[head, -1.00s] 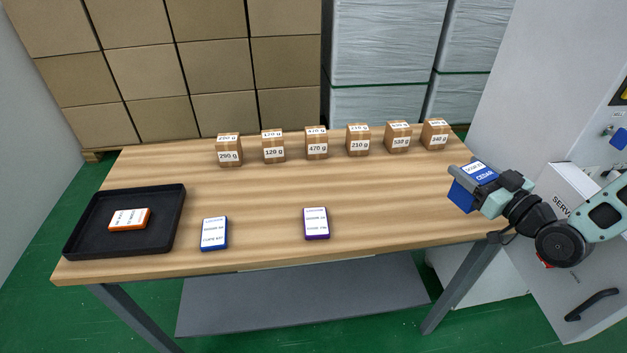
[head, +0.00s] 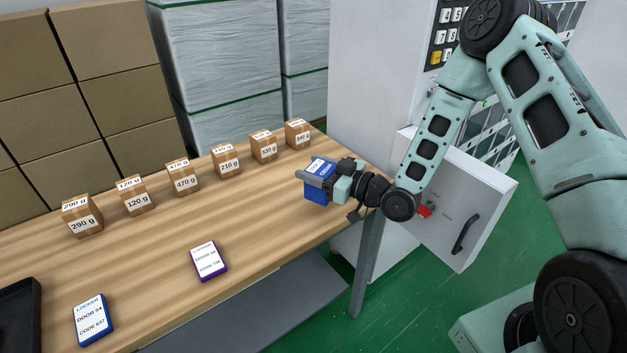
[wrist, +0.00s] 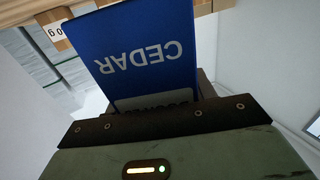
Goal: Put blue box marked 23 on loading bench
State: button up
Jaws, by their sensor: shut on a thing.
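My gripper (head: 324,181) is shut on a blue box (head: 318,194) and holds it at the right end of the wooden bench (head: 270,220). The box has a white label on top, too small to read in the head view. In the wrist view, the blue box (wrist: 140,55) fills the space ahead of my gripper and shows the word CEDAR upside down. I see no number 23 on it. I cannot tell whether the box's underside touches the bench, as its lower edge appears against the wood.
A row of small brown weight boxes (head: 183,180) lines the bench's back. A purple-edged locker card (head: 208,261), a blue-edged locker card (head: 94,319) and a black tray (head: 20,318) lie toward the left. A white cabinet door with a handle (head: 464,235) stands right of the bench.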

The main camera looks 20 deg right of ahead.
jog(key=shift+f, duration=1.8)
jog(key=shift+f, duration=0.1)
jog(key=shift+f, duration=0.15)
jog(key=o, duration=1)
jog(key=shift+o, duration=0.2)
jog(key=shift+r, duration=0.25)
jog(key=b+v, duration=0.2)
jog(key=v, duration=1)
